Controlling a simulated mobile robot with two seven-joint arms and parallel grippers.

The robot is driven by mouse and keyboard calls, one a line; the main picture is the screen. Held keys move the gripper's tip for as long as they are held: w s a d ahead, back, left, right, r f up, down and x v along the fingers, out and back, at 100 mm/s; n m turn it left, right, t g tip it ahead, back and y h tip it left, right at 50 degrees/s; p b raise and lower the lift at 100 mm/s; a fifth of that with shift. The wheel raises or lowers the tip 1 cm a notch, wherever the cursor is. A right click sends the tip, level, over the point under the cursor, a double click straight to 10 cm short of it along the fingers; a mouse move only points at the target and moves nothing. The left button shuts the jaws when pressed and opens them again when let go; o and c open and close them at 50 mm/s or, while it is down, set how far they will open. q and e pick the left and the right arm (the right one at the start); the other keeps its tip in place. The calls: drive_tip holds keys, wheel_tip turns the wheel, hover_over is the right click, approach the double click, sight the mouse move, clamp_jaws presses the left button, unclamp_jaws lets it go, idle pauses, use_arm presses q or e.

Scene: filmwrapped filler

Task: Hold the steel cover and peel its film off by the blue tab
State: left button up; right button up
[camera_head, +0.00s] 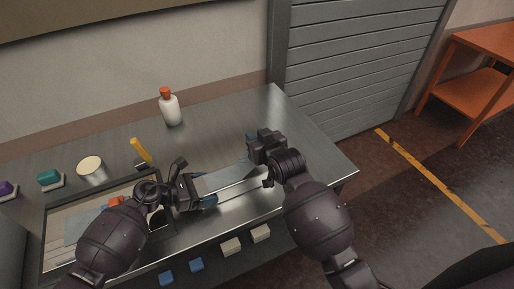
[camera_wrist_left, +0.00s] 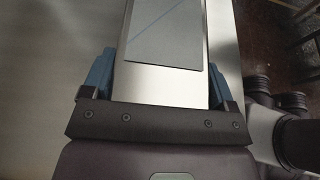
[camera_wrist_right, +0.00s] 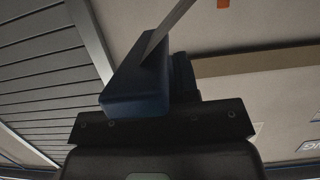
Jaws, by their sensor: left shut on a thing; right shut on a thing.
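The steel cover (camera_wrist_left: 160,84) is a long bright metal strip. My left gripper (camera_head: 194,189) is shut across its near end, with a blue finger on each side in the left wrist view. A blue-grey film (camera_wrist_left: 165,35) with a diagonal line lies over the cover's farther part there; bare metal shows nearest the gripper. In the head view the film (camera_head: 225,177) reaches toward my right gripper (camera_head: 254,146). The right gripper's blue fingers are shut, with a thin grey strip (camera_wrist_right: 168,32) running up from them in the right wrist view. The blue tab is not distinguishable.
A framed tray (camera_head: 44,256) lies at the bench's left, partly behind my left arm. A white bottle with orange cap (camera_head: 170,108), a yellow-handled tool (camera_head: 141,151), a cream disc (camera_head: 90,166) and a teal block (camera_head: 49,178) stand behind. The bench's back right (camera_head: 275,105) is clear.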

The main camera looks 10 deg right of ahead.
use_arm(q)
drive_tip(key=shift+a+f, duration=0.15)
drive_tip(key=shift+a, duration=0.05)
use_arm(e)
wheel_tip(320, 180, up, 3)
drive_tip(key=shift+w+d, duration=0.1)
drive_tip(key=shift+d, duration=0.05)
drive_tip(key=shift+a+r, duration=0.2)
drive_tip(key=shift+r, duration=0.1)
drive_tip(key=s+a+f, duration=0.2)
drive_tip(key=a, duration=0.6)
wheel_tip(320, 180, up, 11)
drive_tip(key=shift+s+a, duration=0.15)
drive_tip(key=shift+a, duration=0.1)
drive_tip(key=shift+f, duration=0.1)
idle(0.4)
use_arm(q)
drive_tip(key=o, duration=1.1)
drive_tip(key=shift+o, duration=0.2)
drive_tip(key=v, duration=1.2)
